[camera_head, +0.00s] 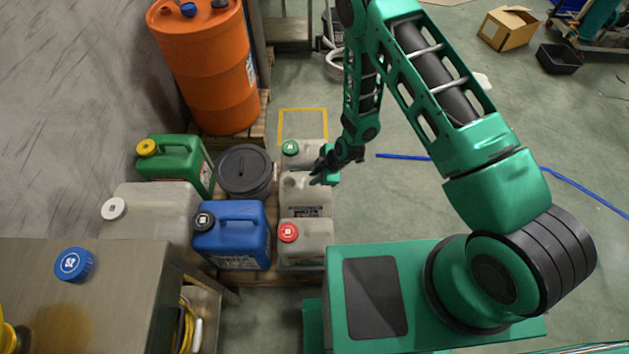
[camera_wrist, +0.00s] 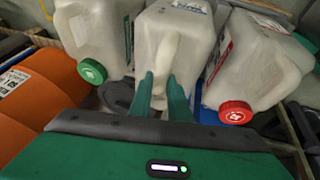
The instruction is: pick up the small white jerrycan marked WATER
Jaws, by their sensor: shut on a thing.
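Three small white jerrycans stand in a row on a pallet in the head view. The middle white jerrycan (camera_head: 300,211) has a dark label there and blue print in the wrist view (camera_wrist: 188,32); I cannot read the word. My gripper (camera_head: 321,177) reaches it from the right. In the wrist view my gripper (camera_wrist: 165,84) has its two green fingers on either side of the can's handle, shut on it. The jerrycan with a green cap (camera_wrist: 91,71) and the one with a red cap (camera_wrist: 236,112) stand close on its two sides. The can's base is hidden in the wrist view.
A blue canister (camera_head: 232,238), a black lidded bucket (camera_head: 246,172), a green canister (camera_head: 170,160) and a larger pale canister (camera_head: 155,212) crowd the left. An orange drum (camera_head: 205,65) stands behind. Open floor lies to the right, with a blue hose (camera_head: 402,156).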

